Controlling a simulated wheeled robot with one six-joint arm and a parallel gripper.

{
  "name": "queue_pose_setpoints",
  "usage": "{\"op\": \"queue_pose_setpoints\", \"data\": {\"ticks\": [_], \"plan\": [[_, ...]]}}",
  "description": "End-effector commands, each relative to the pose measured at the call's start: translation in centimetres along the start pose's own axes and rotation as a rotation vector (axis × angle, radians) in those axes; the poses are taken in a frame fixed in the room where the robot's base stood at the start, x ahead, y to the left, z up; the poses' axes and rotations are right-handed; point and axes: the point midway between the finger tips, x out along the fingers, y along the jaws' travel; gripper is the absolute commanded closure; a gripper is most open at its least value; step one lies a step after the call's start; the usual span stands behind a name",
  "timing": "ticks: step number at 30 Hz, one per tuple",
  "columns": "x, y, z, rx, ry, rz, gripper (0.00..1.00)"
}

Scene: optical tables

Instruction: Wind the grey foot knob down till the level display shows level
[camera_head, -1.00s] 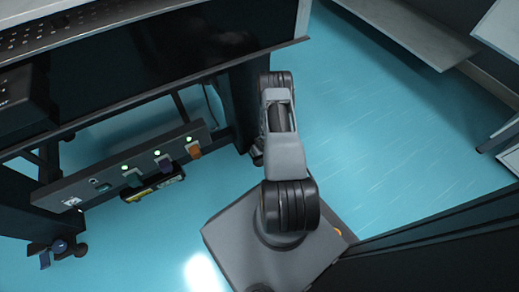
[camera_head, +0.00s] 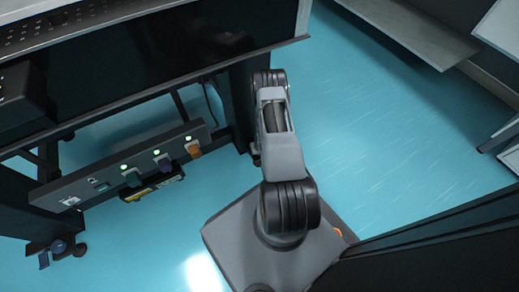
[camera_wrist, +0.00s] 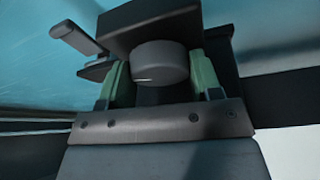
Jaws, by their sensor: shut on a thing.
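The grey foot knob (camera_wrist: 161,63) shows in the wrist view as a short round cylinder with a pale line on its face, under a dark block. My gripper (camera_wrist: 157,72) is shut on it, with one green finger on its left and one on its right. In the head view my arm reaches to the table's right leg, and the gripper and the knob are hidden behind it. I cannot make out a level display with a reading in either view.
A grey rail (camera_head: 105,177) with green lights, plugs and a small panel runs below the table (camera_head: 170,55). Another foot with a blue part (camera_head: 58,246) stands at lower left. A black box (camera_head: 22,97) is at the left edge. The blue floor (camera_head: 370,130) is clear at right.

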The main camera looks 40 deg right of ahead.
Motion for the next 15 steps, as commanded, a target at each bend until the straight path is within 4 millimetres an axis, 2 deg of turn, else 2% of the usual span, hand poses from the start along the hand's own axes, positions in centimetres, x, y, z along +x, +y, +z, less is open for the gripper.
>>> {"op": "queue_pose_setpoints", "data": {"ticks": [15], "plan": [[0.04,-0.24,-0.06,0.348,0.001,0.144,0.65]]}}
